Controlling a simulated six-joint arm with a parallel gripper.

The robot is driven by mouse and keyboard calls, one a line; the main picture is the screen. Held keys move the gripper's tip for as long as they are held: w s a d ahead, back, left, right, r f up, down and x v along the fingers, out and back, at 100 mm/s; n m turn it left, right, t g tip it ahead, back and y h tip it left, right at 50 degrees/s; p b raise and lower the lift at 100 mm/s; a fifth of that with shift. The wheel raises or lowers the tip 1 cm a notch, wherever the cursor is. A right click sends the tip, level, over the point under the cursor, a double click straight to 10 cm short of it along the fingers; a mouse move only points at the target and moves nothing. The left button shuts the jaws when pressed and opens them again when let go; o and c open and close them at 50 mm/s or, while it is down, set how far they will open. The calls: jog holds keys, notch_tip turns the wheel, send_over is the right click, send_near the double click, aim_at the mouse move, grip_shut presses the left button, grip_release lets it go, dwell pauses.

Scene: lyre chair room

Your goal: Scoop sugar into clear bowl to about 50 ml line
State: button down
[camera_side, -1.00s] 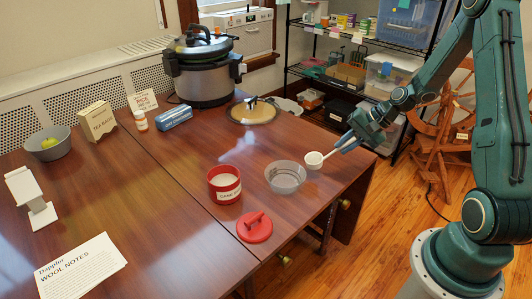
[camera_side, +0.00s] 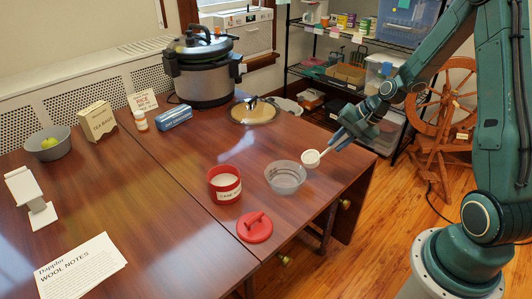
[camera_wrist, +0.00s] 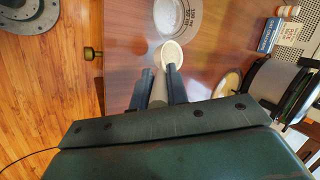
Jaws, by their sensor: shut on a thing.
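My gripper (camera_side: 341,139) is shut on the handle of a white scoop (camera_side: 311,158). The scoop's cup is just right of the clear bowl (camera_side: 285,178), near and above its rim level. In the wrist view, the scoop (camera_wrist: 173,52) extends ahead of the fingers (camera_wrist: 159,82), just short of the bowl (camera_wrist: 178,20). The cup looks white inside; I cannot tell sugar from the cup itself. The bowl has dark markings, and I see no clear sugar level in it. A red canister (camera_side: 224,189) stands open left of the bowl with white sugar inside.
A red lid (camera_side: 254,227) lies in front of the canister. The table's right edge is close to the bowl.

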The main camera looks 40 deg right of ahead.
jog(key=w+a+r+g+h, duration=0.1)
jog(key=w+a+r+h, duration=0.1)
jog(key=a, duration=0.4)
jog(key=shift+r+n+h, duration=0.3)
jog(key=shift+r+h, duration=0.3)
jog(key=shift+r, duration=0.6)
dwell(0.5)
jog(key=shift+a+r, duration=0.2)
jog(key=shift+a, duration=0.25)
dwell(0.7)
jog(key=shift+w+a+f+h, duration=0.2)
jog(key=shift+a+h, duration=0.1)
jog(key=shift+h, duration=0.2)
jog(key=shift+a+f+g+h, duration=0.15)
jog(key=shift+a+g+h, duration=0.15)
dwell(0.7)
jog(key=shift+w+a+f, duration=0.15)
jog(key=shift+a, duration=0.1)
jog(key=shift+w+a+f+n+h, duration=0.15)
jog(key=shift+a+f+n+h, duration=0.2)
jog(key=shift+a+h, duration=0.3)
dwell(1.1)
jog(key=shift+a+f+g+h, duration=0.1)
jog(key=shift+a+g+h, duration=0.05)
jog(key=shift+g+h, duration=0.15)
